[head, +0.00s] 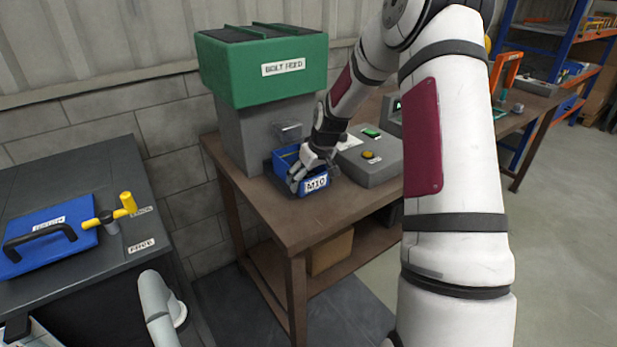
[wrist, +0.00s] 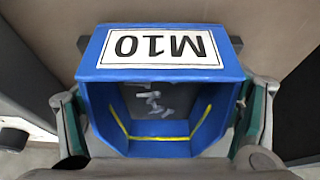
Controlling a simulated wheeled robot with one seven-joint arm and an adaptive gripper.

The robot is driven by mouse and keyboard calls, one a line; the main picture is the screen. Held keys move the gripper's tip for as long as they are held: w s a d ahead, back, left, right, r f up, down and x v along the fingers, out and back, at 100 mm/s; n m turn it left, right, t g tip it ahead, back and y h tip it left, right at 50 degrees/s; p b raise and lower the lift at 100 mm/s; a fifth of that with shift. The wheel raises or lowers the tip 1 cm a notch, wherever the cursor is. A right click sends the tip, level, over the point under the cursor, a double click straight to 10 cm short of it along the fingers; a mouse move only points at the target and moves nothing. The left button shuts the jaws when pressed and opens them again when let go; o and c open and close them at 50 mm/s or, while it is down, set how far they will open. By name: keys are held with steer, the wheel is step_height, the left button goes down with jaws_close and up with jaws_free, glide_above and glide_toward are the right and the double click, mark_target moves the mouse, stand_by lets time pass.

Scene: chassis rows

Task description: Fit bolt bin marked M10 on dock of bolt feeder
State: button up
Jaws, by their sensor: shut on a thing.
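The blue bolt bin marked M10 (head: 316,184) sits at the foot of the bolt feeder, on or just above the dark dock (head: 270,168); I cannot tell whether it is fully seated. The bolt feeder (head: 264,85) has a green top marked BOLT FEED and a grey body with a small chute above the bin. My gripper (head: 304,176) is shut on the bin. In the wrist view my gripper (wrist: 162,128) has a finger on each side of the bin (wrist: 160,75). The M10 label appears upside down there, and a few bolts lie inside.
Shelving stands at the far right.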

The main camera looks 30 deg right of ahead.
steer(key=shift+f, duration=0.3)
steer(key=shift+f, duration=0.15)
steer(key=shift+a+f, duration=0.1)
steer(key=o, duration=1.5)
steer(key=shift+a+f, duration=0.1)
steer(key=shift+s+r, duration=0.15)
steer(key=shift+r, duration=0.35)
steer(key=v, duration=1.1)
steer(key=shift+r, duration=0.1)
